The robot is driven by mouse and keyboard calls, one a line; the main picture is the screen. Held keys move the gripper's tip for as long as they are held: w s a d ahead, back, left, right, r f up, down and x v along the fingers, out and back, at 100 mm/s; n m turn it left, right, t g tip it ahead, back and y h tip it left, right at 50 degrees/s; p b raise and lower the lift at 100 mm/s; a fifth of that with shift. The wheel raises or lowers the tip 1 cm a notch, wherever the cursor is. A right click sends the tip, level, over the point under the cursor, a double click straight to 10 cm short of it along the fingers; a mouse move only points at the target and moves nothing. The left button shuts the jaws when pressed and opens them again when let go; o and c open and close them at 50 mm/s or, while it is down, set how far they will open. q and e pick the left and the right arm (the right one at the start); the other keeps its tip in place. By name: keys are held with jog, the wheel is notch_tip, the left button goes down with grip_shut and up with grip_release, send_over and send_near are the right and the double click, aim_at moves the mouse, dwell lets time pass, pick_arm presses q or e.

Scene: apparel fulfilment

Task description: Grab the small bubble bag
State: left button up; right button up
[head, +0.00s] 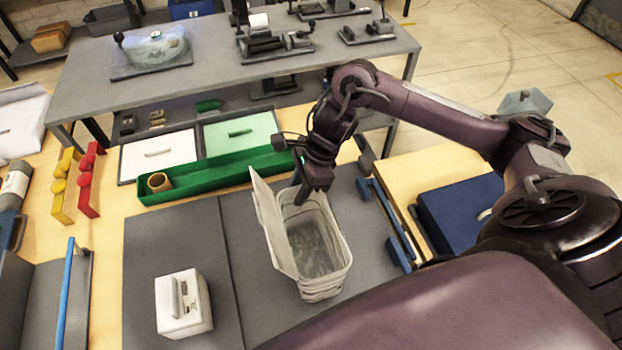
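A whitish, translucent, open-topped container (340,268) stands on the dark grey mat, with a tall flap raised on its left side. I cannot tell whether it is the small bubble bag or a holder for bags. Its grey inside shows, with no separate item clear in it. My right gripper (304,194) points down at the container's far edge, and its tip overlaps the opening in the picture. The finger gap is not clear, and I cannot tell whether it touches the container. My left gripper is out of view.
A white box-like device (183,303) stands on the mat at front left. A green tray (215,178) with a tan roll (159,182) lies behind the container. A blue box (460,212) is at the right. Bare mat (150,238) lies left of the container.

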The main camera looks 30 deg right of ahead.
jog(key=shift+a+f, duration=0.2)
jog(key=shift+f, duration=0.35)
grip_shut()
jog(key=shift+r, duration=0.15)
